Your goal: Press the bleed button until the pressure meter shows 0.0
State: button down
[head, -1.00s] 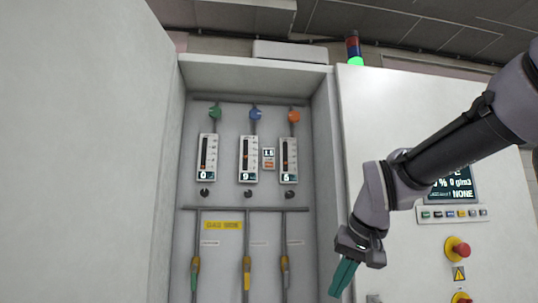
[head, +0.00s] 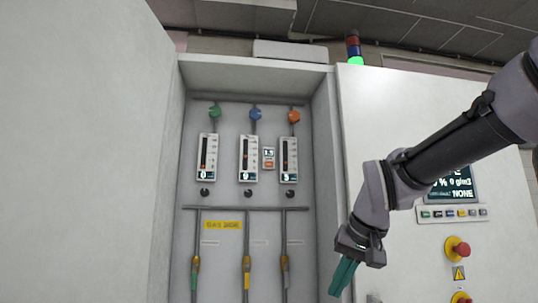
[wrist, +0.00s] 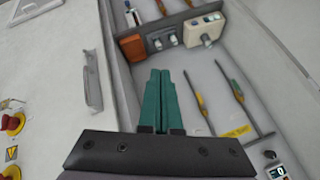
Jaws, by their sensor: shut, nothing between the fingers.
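A small pressure meter (head: 268,153) sits between the middle and right gauges on the back panel of the open cabinet. Its display seems to read about 1.5, but the digits are small. An orange patch (head: 268,165), which looks like a button, lies just under the digits; its label is too small to read. My gripper (head: 340,280), with green fingers, hangs low in front of the cabinet's right edge, apart from the meter. In the wrist view its fingers (wrist: 160,85) are shut together and empty, pointing towards the lower cabinet. The meter is not seen in the wrist view.
Three flow gauges with knobs and pipes line the cabinet, including the left gauge (head: 207,157). A large pale door (head: 80,150) stands at left. A red emergency button (head: 457,249) is right of my arm. A pale box (wrist: 203,28) sits low inside the cabinet.

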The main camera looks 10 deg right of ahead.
jog(key=w+d+r+t+h, duration=0.1)
jog(key=w+d+r+t, duration=0.1)
jog(key=w+r, duration=0.4)
jog(key=w+d+r+t+h, duration=0.1)
jog(key=w+r+t, duration=0.25)
jog(key=w, duration=0.45)
jog(key=n+t+y, duration=0.3)
jog(key=t, duration=0.5)
send_near(272, 165)
jog(key=s+d+f, duration=0.4)
jog(key=s+f, duration=0.1)
jog(key=s, duration=0.1)
jog(key=w+a+r+n+t+y, duration=0.1)
jog(key=w+a+r+n+y, duration=0.1)
jog(key=a+r+n+y, duration=0.4)
jog(key=shift+w+a+r+n+y, duration=0.35)
jog(key=shift+n+y, duration=0.15)
jog(key=shift+y, duration=1.1)
jog(key=shift+t, duration=0.25)
jog(key=shift+w+d, duration=0.15)
jog(key=shift+w, duration=2.05)
jog(key=shift+w+d, duration=0.1)
jog(key=shift+w, duration=2.1)
jog(key=shift+w, duration=0.1)
jog(key=shift+w, duration=0.3)
